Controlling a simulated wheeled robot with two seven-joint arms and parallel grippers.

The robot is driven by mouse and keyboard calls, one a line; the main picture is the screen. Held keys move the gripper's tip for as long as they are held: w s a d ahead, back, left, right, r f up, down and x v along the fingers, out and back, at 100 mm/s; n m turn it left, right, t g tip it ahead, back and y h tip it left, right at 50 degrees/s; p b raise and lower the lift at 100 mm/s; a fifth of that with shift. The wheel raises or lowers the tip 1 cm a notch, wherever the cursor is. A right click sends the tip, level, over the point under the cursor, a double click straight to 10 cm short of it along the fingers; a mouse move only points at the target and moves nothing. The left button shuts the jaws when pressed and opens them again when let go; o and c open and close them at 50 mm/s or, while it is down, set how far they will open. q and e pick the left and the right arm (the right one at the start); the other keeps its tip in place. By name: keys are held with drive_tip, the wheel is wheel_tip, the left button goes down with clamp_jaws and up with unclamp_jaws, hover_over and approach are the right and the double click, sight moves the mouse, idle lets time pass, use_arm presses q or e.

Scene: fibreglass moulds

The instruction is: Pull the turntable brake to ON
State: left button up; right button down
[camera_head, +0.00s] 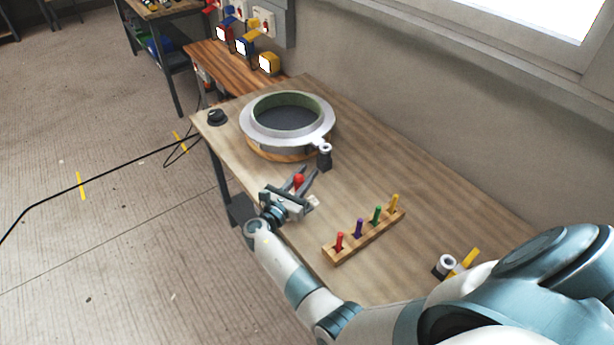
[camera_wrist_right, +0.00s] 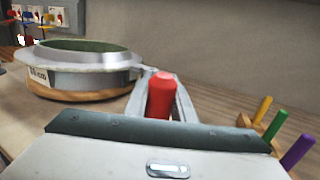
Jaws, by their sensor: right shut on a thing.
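The turntable (camera_head: 262,150) has a wooden base and carries a round silver mould with a green inner wall. It also shows in the right wrist view (camera_wrist_right: 75,93), with a white label on its side. A red rounded handle (camera_head: 298,180) stands near the table's left edge, in front of the turntable. My right gripper (camera_head: 303,180) is shut on this handle, which shows red between the fingers in the right wrist view (camera_wrist_right: 160,97). The handle's lower end is hidden, so I cannot tell how it joins the brake. My left gripper is not in view.
A wooden rack (camera_head: 365,240) with red, purple, green and yellow pegs stands right of my gripper. A dark cylinder (camera_head: 325,160) stands by the mould's rim. A black knob-like piece (camera_head: 216,117) sits at the far left corner. The table between rack and wall is clear.

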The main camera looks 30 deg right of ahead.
use_arm(q)
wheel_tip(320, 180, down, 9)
drive_tip(key=b, duration=0.8)
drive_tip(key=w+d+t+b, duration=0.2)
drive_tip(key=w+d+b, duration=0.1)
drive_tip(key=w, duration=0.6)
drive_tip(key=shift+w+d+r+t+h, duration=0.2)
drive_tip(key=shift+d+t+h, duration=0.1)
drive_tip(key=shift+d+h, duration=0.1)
use_arm(e)
drive_tip(key=a+n+t+h, duration=0.3)
drive_tip(key=a+t+h, duration=0.1)
drive_tip(key=a, duration=0.1)
drive_tip(key=shift+s+a+r+n, duration=0.15)
drive_tip(key=shift+s+a+n, duration=0.05)
drive_tip(key=shift+a+n, duration=0.2)
